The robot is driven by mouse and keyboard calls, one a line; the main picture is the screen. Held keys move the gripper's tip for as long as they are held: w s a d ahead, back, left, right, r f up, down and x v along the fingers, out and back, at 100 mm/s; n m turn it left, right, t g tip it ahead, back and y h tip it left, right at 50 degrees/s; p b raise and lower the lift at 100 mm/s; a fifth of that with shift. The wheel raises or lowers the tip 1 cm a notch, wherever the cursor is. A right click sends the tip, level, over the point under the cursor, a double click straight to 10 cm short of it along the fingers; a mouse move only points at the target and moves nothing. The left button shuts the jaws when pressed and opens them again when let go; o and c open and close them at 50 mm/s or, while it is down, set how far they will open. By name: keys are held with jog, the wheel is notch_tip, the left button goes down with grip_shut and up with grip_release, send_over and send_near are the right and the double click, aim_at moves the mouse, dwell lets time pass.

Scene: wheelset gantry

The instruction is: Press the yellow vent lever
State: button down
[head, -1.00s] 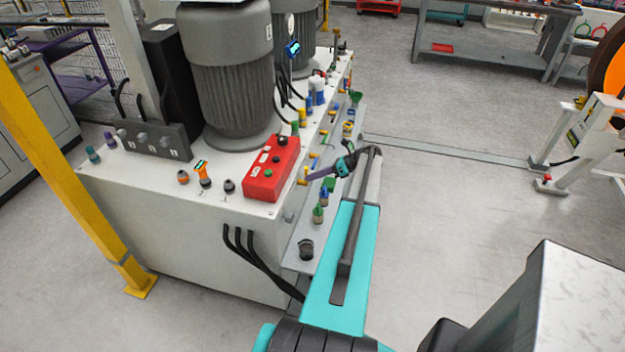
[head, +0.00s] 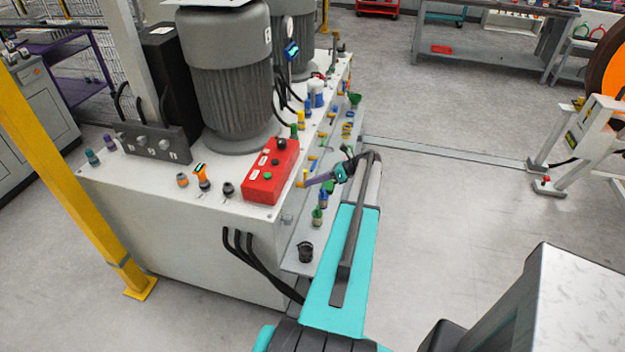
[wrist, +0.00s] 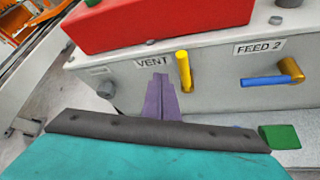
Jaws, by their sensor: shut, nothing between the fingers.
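The yellow vent lever (wrist: 184,70) hangs on the light front panel beside the VENT label (wrist: 152,61) in the wrist view, its lower end tilted slightly right. My gripper (wrist: 160,79) is shut and empty, with purple fingers pointing at the panel. Its tips are just left of the lever, below the label. In the head view my gripper (head: 309,183) is right beside the lever. I cannot tell whether they touch.
The red control box (head: 272,171) sits on the cabinet top above the lever. A blue lever (wrist: 267,81) by the FEED 2 label is to the right. A green item (wrist: 279,137) lies on the ledge below. Several bottles and a black cup (head: 305,251) stand on this ledge.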

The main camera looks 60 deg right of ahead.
jog(key=s+d+b, duration=0.3)
jog(key=s+d, duration=0.2)
jog(key=s, duration=0.2)
jog(key=shift+s+d+f, duration=0.25)
jog(key=shift+s+d, duration=0.15)
dwell(0.7)
